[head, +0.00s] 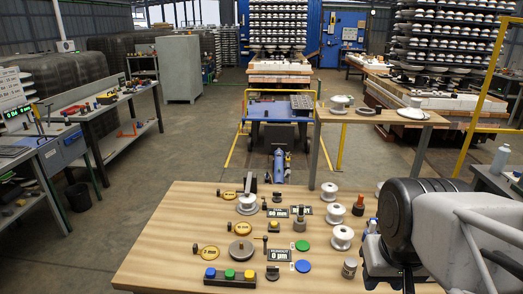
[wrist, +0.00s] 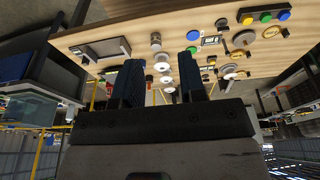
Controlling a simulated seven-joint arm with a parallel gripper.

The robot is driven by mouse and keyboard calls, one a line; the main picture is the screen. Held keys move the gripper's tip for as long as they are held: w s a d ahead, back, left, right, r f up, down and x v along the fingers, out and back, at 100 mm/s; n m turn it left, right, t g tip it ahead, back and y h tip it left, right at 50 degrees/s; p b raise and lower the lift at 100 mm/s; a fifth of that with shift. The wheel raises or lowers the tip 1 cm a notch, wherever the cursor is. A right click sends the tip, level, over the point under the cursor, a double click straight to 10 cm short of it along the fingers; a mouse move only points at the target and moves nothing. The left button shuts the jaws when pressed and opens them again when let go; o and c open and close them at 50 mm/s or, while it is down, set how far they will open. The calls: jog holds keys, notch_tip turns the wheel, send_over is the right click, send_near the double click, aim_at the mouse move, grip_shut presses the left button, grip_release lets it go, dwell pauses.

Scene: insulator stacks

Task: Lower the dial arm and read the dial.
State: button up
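A black readout (head: 277,254) showing 0 µm stands near the front middle of the table. Beside it are a grey disc (head: 241,251) and a small dark upright post with a level top piece (head: 264,242); this may be the dial arm, but it is too small to be sure. In the wrist view the station is upside down at the upper right, with the disc (wrist: 244,38) visible. My gripper (wrist: 160,68) is open, with two dark fingers apart and nothing visibly held. In the head view my arm is at the right, well away from the readout; its fingers are not clear.
A button box (head: 230,276) with blue, green and yellow buttons stands at the front edge. White spools (head: 342,238) and a metal cylinder (head: 349,268) stand between the readout and my arm. Green (head: 302,245) and blue (head: 303,266) discs lie nearby.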

jog(key=w+a+r+n, duration=0.1)
jog(key=w+a+n, duration=0.25)
jog(key=w, duration=0.75)
jog(key=w+a+r+n+g, duration=0.1)
jog(key=w+a+n, duration=0.25)
jog(key=w, duration=0.75)
jog(key=w+a+r+n, duration=0.15)
jog(key=w+a, duration=0.35)
jog(key=w, duration=0.6)
jog(key=w+a+f+n, duration=0.3)
jog(key=w+a+f, duration=0.3)
jog(key=w+a, duration=0.1)
jog(key=w+a+f+n+g, duration=0.1)
jog(key=w+a+f+n, duration=0.2)
jog(key=w+a+f, duration=0.3)
jog(key=w+a+f+n+g, duration=0.1)
jog(key=w+a+f+n, duration=0.2)
jog(key=w+a+f, duration=0.4)
jog(key=shift+w+a+n, duration=0.1)
jog(key=shift+w+a, duration=0.2)
jog(key=shift+w, duration=0.8)
jog(key=shift+w+a+n, duration=0.1)
jog(key=shift+w+a, duration=0.2)
jog(key=shift+w, duration=0.75)
jog(key=shift+w+a+n, duration=0.1)
jog(key=shift+w+a, duration=0.2)
jog(key=shift+w, duration=0.8)
jog(key=shift+f, duration=0.1)
jog(key=shift+s+f, duration=0.2)
jog(key=shift+f, duration=3.65)
